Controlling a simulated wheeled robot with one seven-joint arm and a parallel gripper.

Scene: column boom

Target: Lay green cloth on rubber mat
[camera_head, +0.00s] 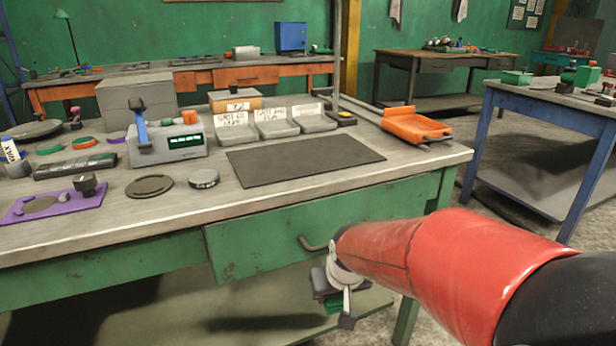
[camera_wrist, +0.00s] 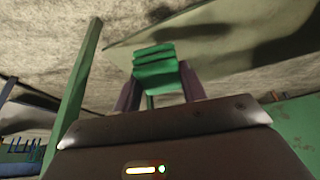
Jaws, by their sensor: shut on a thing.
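My gripper (camera_head: 334,307) hangs in front of the green workbench, below the tabletop and just below the drawer handle. Its jaws are shut on a folded green cloth (camera_wrist: 156,68), seen between the two fingers (camera_wrist: 160,85) in the wrist view. In the head view only a small green part of the cloth (camera_head: 333,306) shows beside the jaws. The rubber mat (camera_head: 305,159) is a dark flat rectangle lying on the right part of the tabletop, above and apart from my gripper. Its surface is bare.
On the bench (camera_head: 240,208), grey bins (camera_head: 275,124) stand behind the mat. An orange tray (camera_head: 414,126) lies to its right and a round tin (camera_head: 204,178) to its left. The drawer handle (camera_head: 314,245) juts out close to my arm. A lower shelf (camera_head: 240,325) runs underneath.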

